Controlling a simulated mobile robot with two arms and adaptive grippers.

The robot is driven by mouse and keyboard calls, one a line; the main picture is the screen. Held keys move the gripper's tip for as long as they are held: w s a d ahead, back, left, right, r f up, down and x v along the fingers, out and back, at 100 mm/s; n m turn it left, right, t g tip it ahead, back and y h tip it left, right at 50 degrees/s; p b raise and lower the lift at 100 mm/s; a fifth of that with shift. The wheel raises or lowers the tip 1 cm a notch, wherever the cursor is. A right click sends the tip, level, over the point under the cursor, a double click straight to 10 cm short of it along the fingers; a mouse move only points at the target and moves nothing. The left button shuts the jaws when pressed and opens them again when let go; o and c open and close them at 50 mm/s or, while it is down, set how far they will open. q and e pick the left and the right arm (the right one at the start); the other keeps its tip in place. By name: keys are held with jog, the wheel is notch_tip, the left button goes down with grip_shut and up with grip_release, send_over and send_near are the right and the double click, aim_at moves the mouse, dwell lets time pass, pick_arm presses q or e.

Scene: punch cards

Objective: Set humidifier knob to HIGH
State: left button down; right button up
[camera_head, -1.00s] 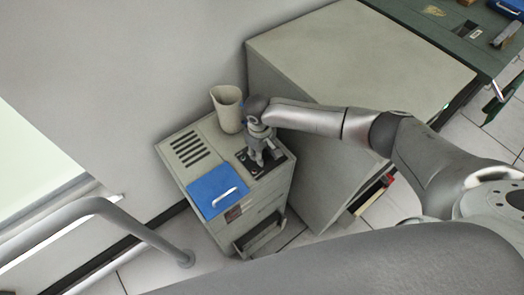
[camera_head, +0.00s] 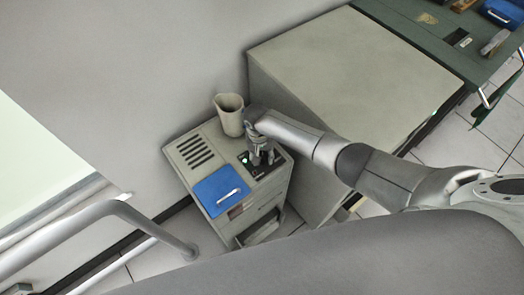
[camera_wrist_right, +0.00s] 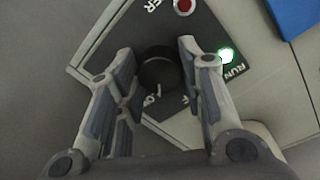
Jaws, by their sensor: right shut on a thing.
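The humidifier (camera_head: 197,180) is a beige cabinet against the wall, with a black control panel on top. In the right wrist view, the dark round knob (camera_wrist_right: 158,70) sits on the panel (camera_wrist_right: 205,28) between the fingers of my right gripper (camera_wrist_right: 158,62), which is shut on it. A green light (camera_wrist_right: 226,55) is lit beside "RUN", and a red button (camera_wrist_right: 184,6) is near the top. In the head view, my right gripper (camera_head: 261,158) reaches down onto the panel and hides the knob. The setting marks are mostly covered, so the knob's setting is unclear. My left gripper is out of view.
A beige jug (camera_head: 229,117) stands at the humidifier's back corner, close to my right wrist. A grey rail (camera_head: 150,226) runs at the lower left.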

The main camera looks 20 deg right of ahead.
aim_at(262, 154)
jog(key=m+p, duration=0.1)
jog(key=m, duration=0.2)
jog(key=shift+r+m+p, duration=0.15)
jog(key=shift+m+p, duration=0.25)
jog(key=m+p, duration=0.1)
jog(key=m, duration=0.2)
jog(key=shift+m, duration=0.3)
jog(key=m, duration=0.2)
jog(key=m+p, duration=0.1)
jog(key=m, duration=0.1)
jog(key=shift+w+g+y, duration=0.15)
jog(key=shift+g+y, duration=0.15)
jog(key=shift+d+m, duration=0.1)
jog(key=shift+m, duration=1.8)
jog(key=o, duration=1)
jog(key=shift+w+r, duration=0.2)
jog(key=shift+r, duration=2.75)
jog(key=shift+w+r, duration=0.15)
jog(key=shift+r, duration=2.8)
